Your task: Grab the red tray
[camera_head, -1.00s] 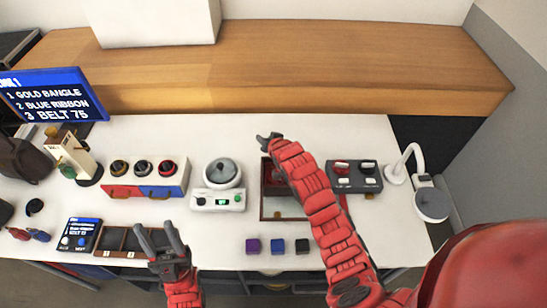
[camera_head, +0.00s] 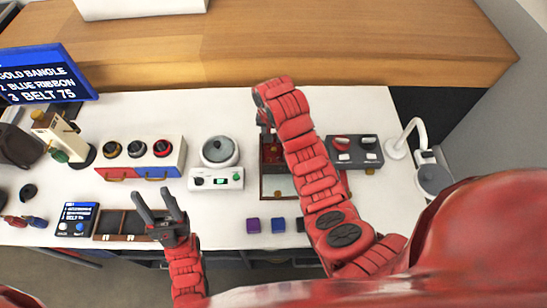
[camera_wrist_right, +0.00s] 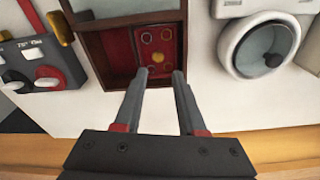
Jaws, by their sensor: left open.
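The red tray (camera_wrist_right: 160,45), with several small round marks on it, lies inside a brown wooden box (camera_wrist_right: 98,60) in the right wrist view. In the head view only a dark red part of the tray (camera_head: 272,152) shows beside my right arm. My right gripper (camera_wrist_right: 162,74) has its fingers apart at the tray's near edge. I cannot tell if they touch it. In the head view my right arm mostly hides that gripper. My left gripper (camera_head: 153,191) is open and empty, over the right end of a brown compartment tray (camera_head: 112,222).
A white scale (camera_head: 217,178) stands left of the box, and a dark switch panel (camera_head: 354,152) right of it. A lamp (camera_head: 410,135) is at the right. Purple (camera_head: 253,225) and blue (camera_head: 278,225) cubes lie in front. A drawer unit (camera_head: 143,160) stands left.

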